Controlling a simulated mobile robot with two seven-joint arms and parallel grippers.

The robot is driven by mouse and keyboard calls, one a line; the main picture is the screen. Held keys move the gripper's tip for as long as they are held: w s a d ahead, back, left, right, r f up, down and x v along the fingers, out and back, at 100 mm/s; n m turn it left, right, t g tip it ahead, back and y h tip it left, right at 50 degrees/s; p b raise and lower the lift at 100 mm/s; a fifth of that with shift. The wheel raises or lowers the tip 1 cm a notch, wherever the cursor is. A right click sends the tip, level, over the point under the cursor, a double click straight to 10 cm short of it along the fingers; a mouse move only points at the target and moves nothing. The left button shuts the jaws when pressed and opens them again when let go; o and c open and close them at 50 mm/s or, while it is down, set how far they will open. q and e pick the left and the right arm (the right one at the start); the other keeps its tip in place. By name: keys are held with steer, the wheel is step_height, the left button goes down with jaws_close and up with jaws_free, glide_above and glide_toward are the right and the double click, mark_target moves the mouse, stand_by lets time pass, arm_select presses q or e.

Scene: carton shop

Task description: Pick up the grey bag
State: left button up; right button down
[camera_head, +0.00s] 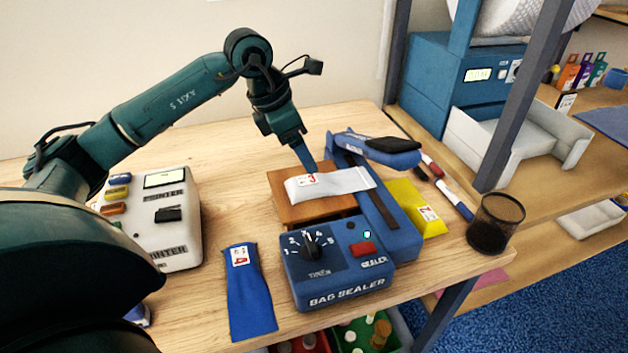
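The grey bag (343,182) is pale, with a white label with a red 3 at its left end. It lies flat on a brown wooden block (292,208), its right end at the blue bag sealer (338,276). The sealer's top arm (376,148) is raised. My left gripper (309,166) points down at the bag's labelled end, its blue fingertips at the far edge by the label. The fingers overlap in this view, so I cannot tell whether they grip the bag or what gap lies between them. My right gripper is not in view.
A blue bag (250,300) lies left of the sealer, and a yellow bag (416,208) lies right of it. A white printer (172,238) stands at left. Markers (452,193) and a dark mesh cup (494,225) are near the right edge. The table behind the printer is clear.

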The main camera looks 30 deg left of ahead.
mark_target(314, 180)
arm_select(q)
steer(key=x, duration=0.4)
steer(key=p+x, duration=0.1)
steer(key=x, duration=0.2)
steer(key=shift+s+a+f, duration=0.2)
steer(key=shift+a, duration=0.15)
steer(key=shift+w+d+f, duration=0.15)
steer(key=shift+w+f, duration=0.05)
steer(key=shift+f, duration=0.4)
steer(key=shift+c, duration=0.6)
steer(key=c, duration=1)
steer(key=shift+r+p, duration=0.15)
steer(key=shift+p, duration=0.15)
